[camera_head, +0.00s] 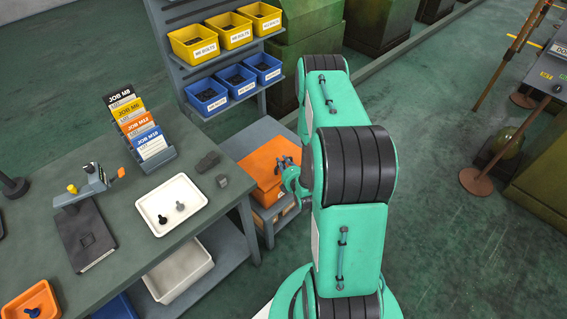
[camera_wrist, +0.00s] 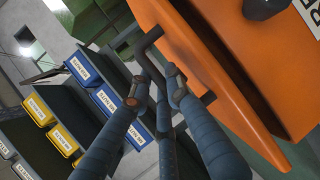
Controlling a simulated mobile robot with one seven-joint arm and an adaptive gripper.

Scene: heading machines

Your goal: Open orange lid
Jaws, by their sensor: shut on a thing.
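The orange lid (camera_head: 268,166) tops a box on a low grey stand beside the workbench in the head view. In the wrist view the orange lid (camera_wrist: 185,45) fills the upper middle, with a dark bar handle (camera_wrist: 151,39) on its near face. My gripper (camera_wrist: 157,90) is shut on the handle, with its fingers on either side of the bar. A dark gap shows between the lid's edge and the orange surface to its right. In the head view my gripper (camera_head: 289,167) is at the lid's right side, and my arm hides part of the box.
The grey workbench (camera_head: 120,240) is left of the box, with a white tray (camera_head: 170,205) and a card rack (camera_head: 150,160). A rack with yellow bins (camera_head: 235,30) and blue bins (camera_head: 207,96) stands behind. Open green floor (camera_head: 450,230) lies to the right.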

